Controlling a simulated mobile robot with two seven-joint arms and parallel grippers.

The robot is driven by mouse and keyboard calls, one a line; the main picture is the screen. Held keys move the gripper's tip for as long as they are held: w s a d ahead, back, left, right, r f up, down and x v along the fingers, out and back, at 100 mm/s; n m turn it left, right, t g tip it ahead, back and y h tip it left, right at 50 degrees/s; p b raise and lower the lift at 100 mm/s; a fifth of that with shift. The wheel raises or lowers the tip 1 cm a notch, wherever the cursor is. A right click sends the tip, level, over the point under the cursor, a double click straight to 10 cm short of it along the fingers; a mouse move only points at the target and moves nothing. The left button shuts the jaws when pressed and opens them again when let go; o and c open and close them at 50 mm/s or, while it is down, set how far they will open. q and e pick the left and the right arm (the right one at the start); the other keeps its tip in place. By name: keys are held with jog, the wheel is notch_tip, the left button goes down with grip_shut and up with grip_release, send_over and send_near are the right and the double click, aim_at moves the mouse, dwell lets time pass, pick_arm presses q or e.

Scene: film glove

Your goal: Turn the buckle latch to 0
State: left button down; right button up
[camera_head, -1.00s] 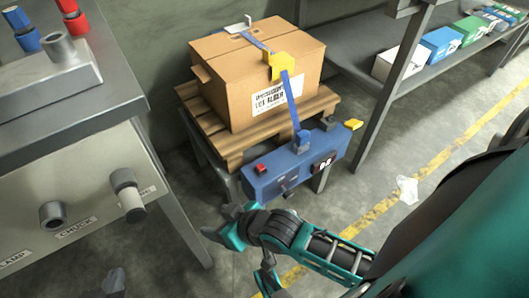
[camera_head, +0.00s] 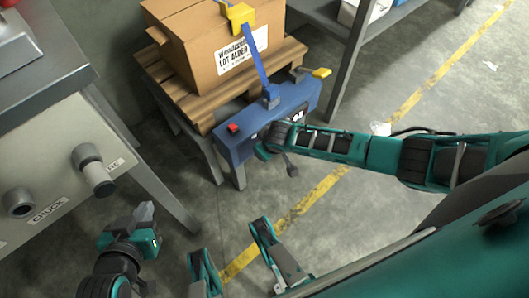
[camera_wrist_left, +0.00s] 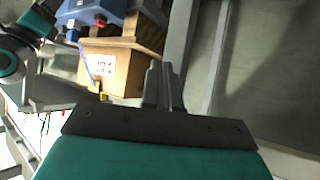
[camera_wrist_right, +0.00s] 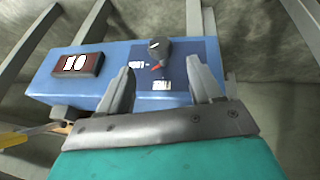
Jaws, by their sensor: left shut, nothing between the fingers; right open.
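The blue unit (camera_head: 240,143) is mounted at the front of the pallet stand, with a red button (camera_head: 233,128) and a small display. In the right wrist view, the blue unit (camera_wrist_right: 115,70) carries a grey knob (camera_wrist_right: 160,52) with a red pointer beside small, unreadable labels. I cannot tell for sure that this knob is the buckle latch. My right gripper (camera_wrist_right: 160,80) is open, its fingers to either side below the knob, apart from it. In the head view the right gripper (camera_head: 268,142) partly hides the unit's front. My left gripper (camera_head: 147,212) is shut and empty, low at left.
A cardboard box (camera_head: 205,50) sits on a wooden pallet (camera_head: 178,95), with a blue strap and yellow buckle (camera_head: 238,16). A grey bench (camera_head: 50,150) with knobs stands at left. A yellow handle (camera_head: 321,73) sticks out beyond the unit. Floor in front is open.

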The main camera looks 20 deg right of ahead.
jog(key=b+x, duration=0.4)
jog(key=x, duration=0.3)
jog(key=shift+w+f, duration=0.1)
pick_arm(q)
jog(key=shift+w+d+f+h, duration=0.25)
jog(key=shift+d+f, duration=0.1)
jog(key=shift+d, duration=0.2)
jog(key=shift+w+d+f+h, duration=0.15)
jog(key=shift+w+d+f, duration=0.15)
jog(key=shift+d, duration=0.2)
jog(key=shift+a, duration=0.15)
pick_arm(e)
jog(key=c, duration=1.1)
